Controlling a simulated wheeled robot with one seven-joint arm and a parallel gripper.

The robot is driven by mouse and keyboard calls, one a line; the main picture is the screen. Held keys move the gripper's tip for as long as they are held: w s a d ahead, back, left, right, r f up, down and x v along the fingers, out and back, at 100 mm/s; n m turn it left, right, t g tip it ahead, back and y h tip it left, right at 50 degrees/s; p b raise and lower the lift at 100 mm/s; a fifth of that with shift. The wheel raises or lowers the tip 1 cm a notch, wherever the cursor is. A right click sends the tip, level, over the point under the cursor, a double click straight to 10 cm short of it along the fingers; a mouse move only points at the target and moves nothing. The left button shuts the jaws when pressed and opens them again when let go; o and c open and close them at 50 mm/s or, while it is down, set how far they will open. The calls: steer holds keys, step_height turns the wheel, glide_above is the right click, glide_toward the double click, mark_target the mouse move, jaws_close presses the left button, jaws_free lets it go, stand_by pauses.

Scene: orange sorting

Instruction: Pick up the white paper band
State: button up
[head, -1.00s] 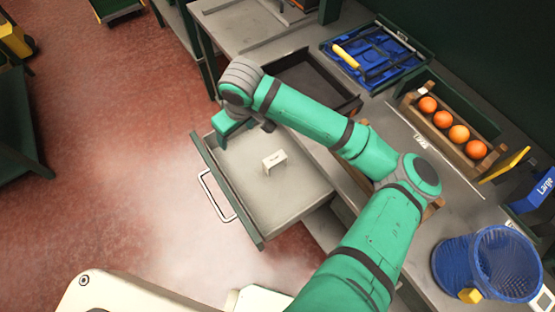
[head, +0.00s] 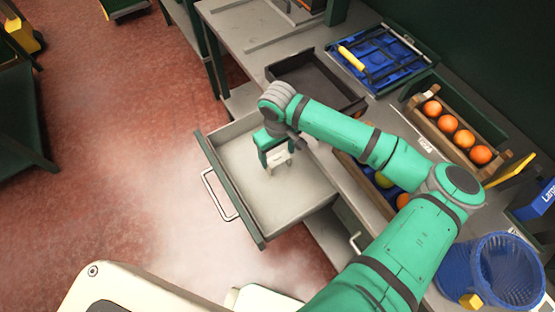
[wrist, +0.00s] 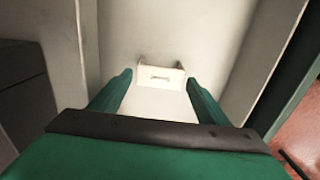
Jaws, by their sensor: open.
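The white paper band (wrist: 162,77) stands on the drawer floor with a small dark print on its face. In the head view the band (head: 279,159) shows just below my gripper (head: 275,150), which partly covers it. In the wrist view my gripper (wrist: 159,84) is open, with its two green fingers reaching toward the band from either side. The band lies between the fingertips or slightly beyond them; I cannot tell whether they touch it. The pulled-out grey drawer (head: 290,205) holds the band.
The drawer's green front (head: 228,190) and side walls surround the band. A black tray (head: 310,78), a blue tray (head: 385,65), a wooden crate of oranges (head: 440,122) and a blue mesh basket (head: 505,270) stand on the bench. The drawer floor around the band is clear.

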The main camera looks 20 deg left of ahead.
mark_target(278, 158)
steer(key=shift+f, duration=1.65)
steer(key=c, duration=0.8)
steer(key=shift+r, duration=0.1)
